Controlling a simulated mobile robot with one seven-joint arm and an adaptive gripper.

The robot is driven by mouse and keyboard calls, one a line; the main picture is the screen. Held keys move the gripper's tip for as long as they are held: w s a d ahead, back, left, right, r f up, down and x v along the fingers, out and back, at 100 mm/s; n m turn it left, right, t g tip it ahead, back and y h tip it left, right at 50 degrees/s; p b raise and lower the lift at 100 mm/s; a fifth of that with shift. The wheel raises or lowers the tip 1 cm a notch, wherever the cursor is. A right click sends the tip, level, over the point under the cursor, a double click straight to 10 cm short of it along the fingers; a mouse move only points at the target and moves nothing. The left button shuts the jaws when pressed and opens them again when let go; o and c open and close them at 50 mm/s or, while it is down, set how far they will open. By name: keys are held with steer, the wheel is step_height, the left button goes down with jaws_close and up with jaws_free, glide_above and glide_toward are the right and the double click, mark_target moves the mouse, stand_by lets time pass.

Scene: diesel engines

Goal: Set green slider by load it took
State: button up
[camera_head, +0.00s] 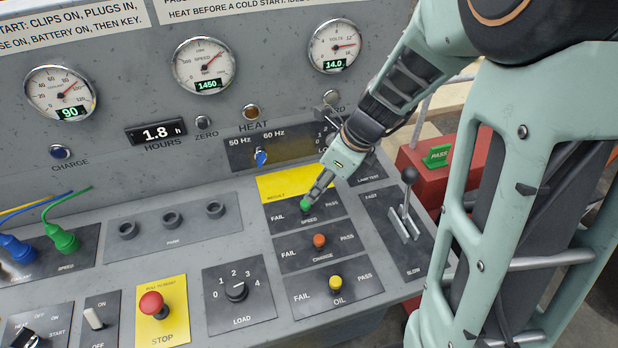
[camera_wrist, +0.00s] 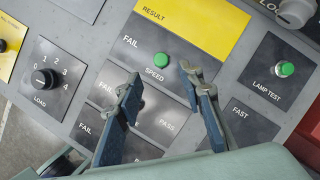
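The green slider (camera_head: 306,206) sits near the middle of the SPEED strip, between FAIL and PASS, under the yellow RESULT plate (camera_head: 294,186). It also shows in the wrist view (camera_wrist: 161,60). My gripper (camera_wrist: 160,78) is open, its two fingers apart. The slider appears between and just beyond the fingertips, and no contact shows. In the head view my gripper (camera_head: 313,196) comes down right over the slider. The LOAD knob (camera_head: 236,291) is marked 0 to 4; its exact setting is hard to read. The speed gauge (camera_head: 203,66) shows 1450.
Orange CHARGE (camera_head: 320,240) and yellow OIL (camera_head: 336,282) sliders lie below. A lever (camera_head: 407,200) stands to the right, near a red box with a green PASS tag (camera_head: 437,156). A red stop button (camera_head: 152,304) and plugged cables (camera_head: 62,239) are to the left.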

mark_target(306, 203)
steer(key=b+x, duration=0.1)
steer(key=x, duration=0.6)
steer(key=shift+w+a+f, duration=0.1)
steer(key=shift+f, duration=0.25)
steer(key=shift+c, duration=0.2)
jaws_close()
